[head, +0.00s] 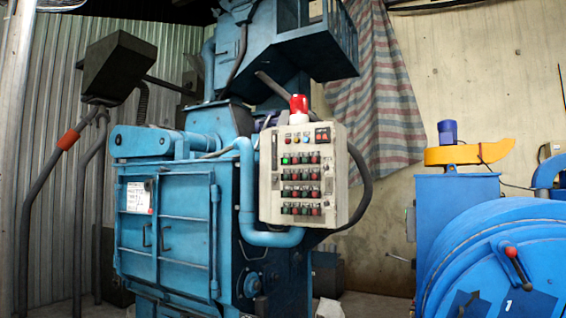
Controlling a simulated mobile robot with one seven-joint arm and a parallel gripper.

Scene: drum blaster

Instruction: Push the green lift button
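A light grey control panel (268,190) is mounted on the right side of a blue drum blaster machine (170,250). It carries several rows of small red, green and dark buttons. One button near the upper left of the rows is bright green (286,161) and looks lit. The button labels are too small to read, so I cannot tell which button is the lift one. A red beacon lamp (298,104) stands on top of the panel. My gripper is not in view.
A light blue pipe (247,190) curves in front of the machine and under the panel. A blue drum machine (500,260) with a red-knobbed lever (511,253) stands at the right. A dark box on an arm (118,65) hangs at the upper left.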

